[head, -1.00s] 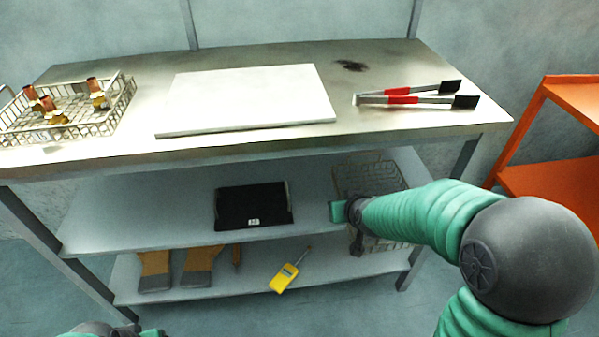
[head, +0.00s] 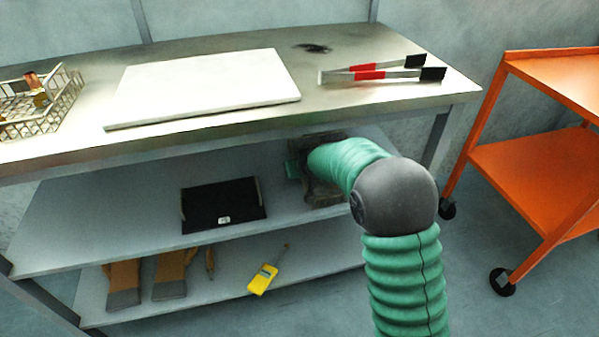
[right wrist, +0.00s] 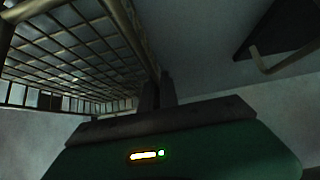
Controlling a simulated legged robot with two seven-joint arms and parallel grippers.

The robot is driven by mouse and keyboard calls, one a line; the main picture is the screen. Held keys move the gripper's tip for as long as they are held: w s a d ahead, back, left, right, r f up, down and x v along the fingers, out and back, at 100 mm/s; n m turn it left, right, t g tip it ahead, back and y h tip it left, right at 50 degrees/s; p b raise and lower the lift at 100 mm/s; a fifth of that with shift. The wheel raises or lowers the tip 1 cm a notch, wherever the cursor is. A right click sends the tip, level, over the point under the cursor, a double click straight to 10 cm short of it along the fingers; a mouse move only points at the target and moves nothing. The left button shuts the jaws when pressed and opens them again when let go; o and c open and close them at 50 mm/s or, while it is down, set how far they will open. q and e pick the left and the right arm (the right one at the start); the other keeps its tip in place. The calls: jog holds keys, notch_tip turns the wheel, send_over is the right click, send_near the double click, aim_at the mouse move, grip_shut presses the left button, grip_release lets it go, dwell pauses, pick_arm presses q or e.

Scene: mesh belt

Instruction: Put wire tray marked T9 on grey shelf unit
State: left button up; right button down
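A wire tray (head: 322,190) shows in part on the right side of the middle shelf under the bench; my right arm hides much of it. Its mesh fills the upper left of the right wrist view (right wrist: 70,50). I see no readable T9 mark. My right gripper (head: 296,168) is at the tray, under the benchtop. In the right wrist view its dark fingers (right wrist: 157,92) stand close together at the end of the tray's rim and appear shut on it. My left gripper is out of view. No separate grey shelf unit is in view.
The benchtop (head: 240,135) above carries a white board (head: 205,85), red-handled tongs (head: 385,72) and another wire basket (head: 40,115) with bottles. A black tray (head: 222,205) lies left of my gripper. Gloves (head: 170,275) and a yellow meter (head: 263,279) lie below. An orange cart (head: 535,165) stands right.

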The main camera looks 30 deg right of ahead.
jog(key=c, duration=1.6)
grip_release()
jog(key=shift+s+r, duration=0.2)
jog(key=shift+r, duration=0.15)
jog(key=p+v, duration=0.5)
jog(key=v, duration=0.6)
jog(key=shift+s+a+r, duration=0.1)
jog(key=shift+s+r, duration=0.05)
jog(key=shift+r, duration=0.05)
jog(key=s+a+f+n+g, duration=0.1)
jog(key=s+a+f+g, duration=0.1)
jog(key=s, duration=0.5)
jog(key=s+a+f+g+y, duration=0.1)
jog(key=s+a+f+g, duration=0.1)
jog(key=s+a+f, duration=0.3)
jog(key=s+a+f+n+g+y, duration=0.1)
jog(key=s+a+f, duration=0.3)
jog(key=s, duration=0.7)
jog(key=shift+a+f+n+g, duration=0.15)
jog(key=shift+a+n+g, duration=0.15)
jog(key=shift+a+g, duration=0.45)
